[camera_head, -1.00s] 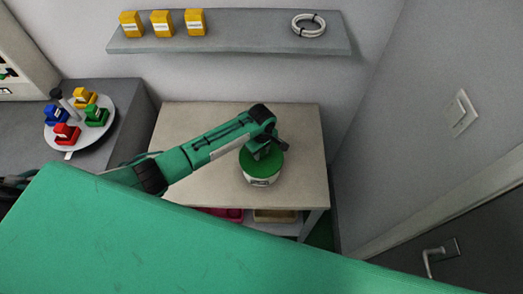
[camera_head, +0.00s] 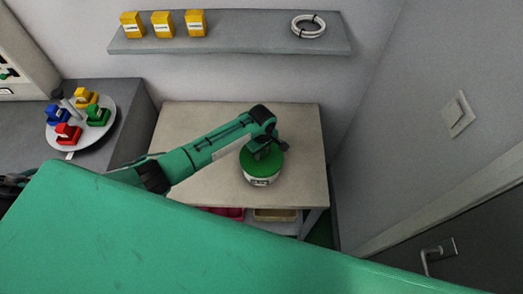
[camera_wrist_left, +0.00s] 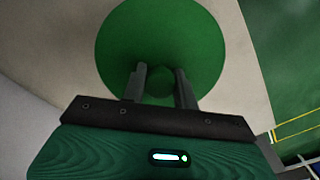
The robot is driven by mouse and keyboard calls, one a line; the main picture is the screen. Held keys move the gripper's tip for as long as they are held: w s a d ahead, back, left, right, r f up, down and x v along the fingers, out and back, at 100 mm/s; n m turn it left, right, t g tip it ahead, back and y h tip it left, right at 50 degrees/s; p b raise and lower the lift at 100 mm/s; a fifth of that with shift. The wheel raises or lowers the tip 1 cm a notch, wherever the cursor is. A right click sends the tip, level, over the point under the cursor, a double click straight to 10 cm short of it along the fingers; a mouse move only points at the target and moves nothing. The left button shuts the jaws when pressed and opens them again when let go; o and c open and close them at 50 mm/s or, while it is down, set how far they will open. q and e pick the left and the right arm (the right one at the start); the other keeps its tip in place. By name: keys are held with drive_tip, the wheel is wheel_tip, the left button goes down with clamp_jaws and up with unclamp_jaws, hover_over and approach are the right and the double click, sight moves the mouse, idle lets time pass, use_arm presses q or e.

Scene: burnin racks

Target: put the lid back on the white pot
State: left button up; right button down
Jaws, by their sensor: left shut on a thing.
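The white pot (camera_head: 262,181) stands upright on the small table, with a dark label on its front. The round green lid (camera_head: 256,168) is over its top and looks level; a small gap cannot be ruled out from here. My left gripper (camera_head: 266,151) is above the lid. In the left wrist view the gripper's two fingers (camera_wrist_left: 161,88) are shut on the knob at the middle of the lid (camera_wrist_left: 160,30). The pot is hidden under the lid in that view. My right gripper is not in view.
The table (camera_head: 215,190) has free room around the pot. Its lower shelf holds a red bin (camera_head: 226,212) and a tan bin (camera_head: 275,214). A wall shelf (camera_head: 240,38) with yellow boxes is behind; a turntable (camera_head: 83,138) stands left.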

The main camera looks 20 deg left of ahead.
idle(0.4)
use_arm(q)
drive_tip(key=o, duration=1.5)
drive_tip(key=shift+o, duration=0.2)
drive_tip(key=shift+r, duration=0.1)
wheel_tip(320, 180, up, 2)
drive_tip(key=p, duration=0.3)
drive_tip(key=shift+r, duration=2.4)
clamp_jaws()
